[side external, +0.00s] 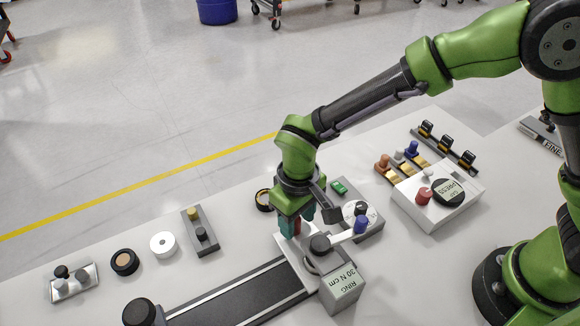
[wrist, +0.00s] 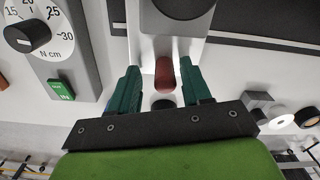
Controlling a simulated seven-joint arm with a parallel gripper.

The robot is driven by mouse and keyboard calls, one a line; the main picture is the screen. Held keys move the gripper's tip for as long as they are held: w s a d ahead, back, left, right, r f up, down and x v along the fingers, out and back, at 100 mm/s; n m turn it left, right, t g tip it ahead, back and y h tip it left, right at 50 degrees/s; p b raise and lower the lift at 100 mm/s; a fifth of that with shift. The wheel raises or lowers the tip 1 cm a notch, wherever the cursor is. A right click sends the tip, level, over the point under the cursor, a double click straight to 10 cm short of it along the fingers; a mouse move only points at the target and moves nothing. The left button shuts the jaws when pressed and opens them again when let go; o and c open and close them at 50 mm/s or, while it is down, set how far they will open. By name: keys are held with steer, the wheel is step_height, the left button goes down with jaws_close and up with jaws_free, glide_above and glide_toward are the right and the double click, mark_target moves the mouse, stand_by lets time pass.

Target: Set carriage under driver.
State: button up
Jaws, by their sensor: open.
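The carriage (side external: 287,246) appears to be the pale plate at the right end of the dark rail (side external: 240,296); its pale surface also shows in the wrist view (wrist: 150,48). A red upright grip (wrist: 164,76) stands on it. My gripper (side external: 297,227) points down there, open, with its teal fingers (wrist: 160,75) on either side of the red grip; contact cannot be told. The unit hides part of the carriage.
A dial box (wrist: 35,35) marked in N cm, with a blue-ended lever (side external: 360,225), stands close right of my gripper. A press box (side external: 436,196) is farther right. A black knob (side external: 142,312) sits at the rail's left end. Rings and small fixtures lie on the left of the table.

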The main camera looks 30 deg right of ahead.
step_height(320, 180, up, 17)
steer(key=shift+f, duration=0.15)
steer(key=shift+w, duration=0.1)
stand_by(0.4)
steer(key=s+d+r+m+t, duration=0.1)
steer(key=s+d+m+t, duration=0.1)
steer(key=d, duration=0.6)
steer(key=s+d+r+m+t+y, duration=0.1)
steer(key=s+d, duration=0.3)
steer(key=d, duration=0.4)
steer(key=s+d+r+m+t+y, duration=0.1)
steer(key=s+d+r+m+t, duration=0.1)
steer(key=d, duration=0.6)
steer(key=shift+s+d+r+m+t, duration=0.4)
steer(key=shift+s+m+t, duration=0.5)
steer(key=shift+m+t, duration=0.15)
